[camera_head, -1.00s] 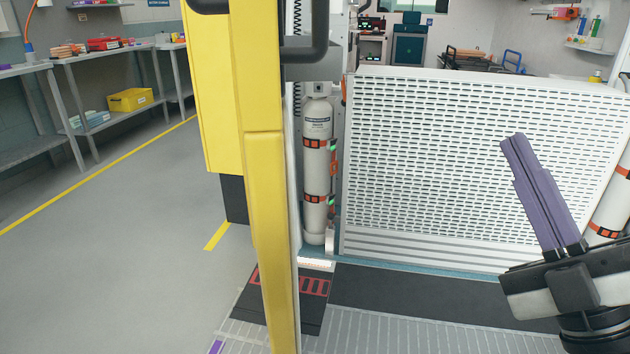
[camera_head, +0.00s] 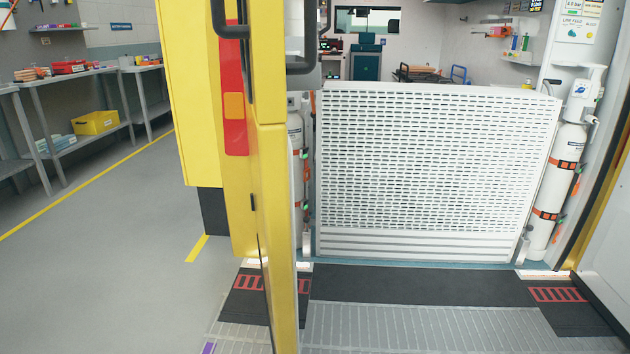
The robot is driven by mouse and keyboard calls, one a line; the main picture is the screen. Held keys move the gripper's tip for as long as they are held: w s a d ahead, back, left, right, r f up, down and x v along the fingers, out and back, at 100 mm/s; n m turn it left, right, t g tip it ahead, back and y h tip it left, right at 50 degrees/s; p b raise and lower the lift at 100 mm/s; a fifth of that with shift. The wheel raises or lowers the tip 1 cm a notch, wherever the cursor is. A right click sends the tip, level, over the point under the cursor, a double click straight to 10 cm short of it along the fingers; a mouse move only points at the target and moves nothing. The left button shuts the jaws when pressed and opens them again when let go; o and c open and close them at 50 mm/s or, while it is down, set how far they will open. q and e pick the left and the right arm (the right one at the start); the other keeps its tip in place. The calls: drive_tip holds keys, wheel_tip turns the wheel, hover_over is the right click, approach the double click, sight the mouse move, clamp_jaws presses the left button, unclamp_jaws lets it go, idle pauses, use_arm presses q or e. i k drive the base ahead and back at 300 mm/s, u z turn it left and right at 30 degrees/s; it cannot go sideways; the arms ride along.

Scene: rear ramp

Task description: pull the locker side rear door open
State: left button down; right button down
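A yellow rear door (camera_head: 275,200) stands at the left side of the rear opening. I see it almost edge-on, swung out toward me, with the opening beside it uncovered. A black bar handle (camera_head: 323,35) shows near its top. Another door with a pale inner panel (camera_head: 610,230) stands at the right edge, also away from the opening. I cannot tell from the picture which door is the locker side one. Neither of my grippers is in view. A small purple patch (camera_head: 208,348) shows at the bottom edge; I cannot tell what it is.
A white perforated ramp (camera_head: 430,170) stands upright across the opening. A white gas cylinder (camera_head: 555,190) stands right of it, and another (camera_head: 296,180) is partly hidden behind the yellow door. Grey benches (camera_head: 85,80) line the left wall. The grey floor (camera_head: 100,270) between is clear.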

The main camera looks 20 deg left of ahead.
sight(269, 74)
drive_tip(key=z, duration=0.75)
drive_tip(key=i, duration=0.8)
drive_tip(key=u, duration=2.45)
drive_tip(key=i, duration=0.5)
drive_tip(key=u, duration=0.05)
